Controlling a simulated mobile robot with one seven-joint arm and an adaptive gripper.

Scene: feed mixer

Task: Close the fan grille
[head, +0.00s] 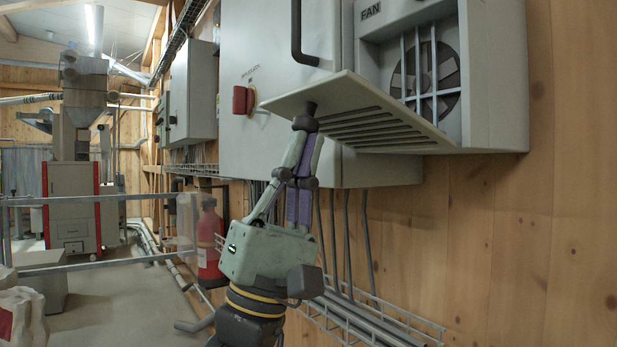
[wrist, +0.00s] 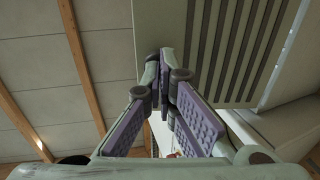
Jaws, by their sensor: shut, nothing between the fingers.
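The fan grille (head: 352,108) is a grey slatted flap on the fan box (head: 495,80). It stands open, hinged at its lower edge and sticking out from the box. The fan (head: 425,75) behind its bars is uncovered. My gripper (head: 305,118) is shut and empty, pointing up from below. Its fingertips are at the outer part of the grille, touching it or very close; I cannot tell which. In the wrist view the slatted grille (wrist: 235,45) fills the upper right, and my gripper (wrist: 160,60) reaches its left part.
A grey cabinet (head: 265,45) with a red switch (head: 243,100) and a dark handle (head: 297,35) is left of the fan box. Cables and a wire tray (head: 370,325) run below. A red fire extinguisher (head: 209,240) stands at the wall. The air left of my gripper is clear.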

